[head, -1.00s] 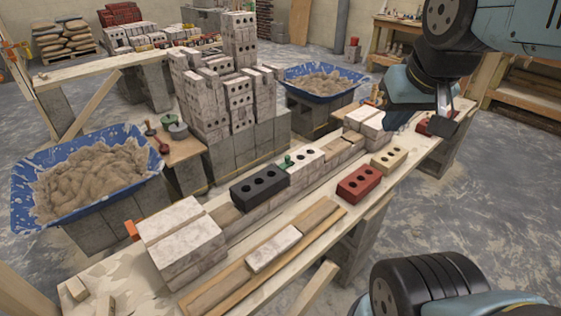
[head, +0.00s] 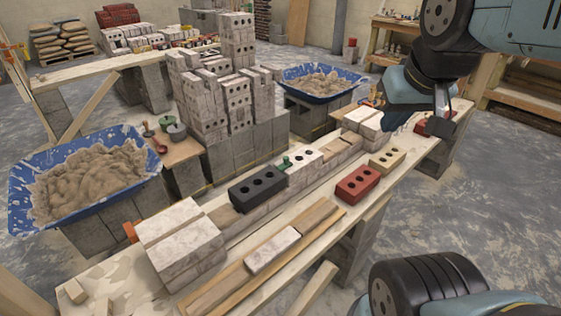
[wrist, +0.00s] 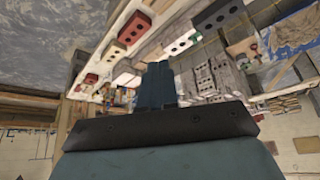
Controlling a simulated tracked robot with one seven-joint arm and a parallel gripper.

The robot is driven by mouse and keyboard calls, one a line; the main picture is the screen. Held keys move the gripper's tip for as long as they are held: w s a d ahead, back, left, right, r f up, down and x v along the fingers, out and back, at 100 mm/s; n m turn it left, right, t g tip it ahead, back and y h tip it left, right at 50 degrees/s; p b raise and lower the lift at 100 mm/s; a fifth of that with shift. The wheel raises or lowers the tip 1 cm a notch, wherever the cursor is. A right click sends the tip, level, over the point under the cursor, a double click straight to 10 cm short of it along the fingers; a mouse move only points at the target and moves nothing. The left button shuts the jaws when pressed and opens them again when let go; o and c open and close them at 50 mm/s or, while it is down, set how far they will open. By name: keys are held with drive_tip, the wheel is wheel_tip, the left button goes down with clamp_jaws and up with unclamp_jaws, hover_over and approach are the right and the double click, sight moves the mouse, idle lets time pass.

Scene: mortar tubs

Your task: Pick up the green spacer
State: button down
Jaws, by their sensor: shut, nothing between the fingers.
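The green spacer (head: 284,163) is small and sits on the brick course on the bench, at the joint between a black three-hole brick (head: 258,188) and a white holed brick (head: 304,159).
A red brick (head: 357,183) and a tan brick (head: 387,161) lie in front of the course. White blocks (head: 180,245) stand at the near left end. A tall brick stack (head: 205,105) rises behind. Blue mortar tubs stand at left (head: 150,150) and back (head: 290,73).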

sight(285, 157)
drive_tip(key=c, duration=1.8)
unclamp_jaws()
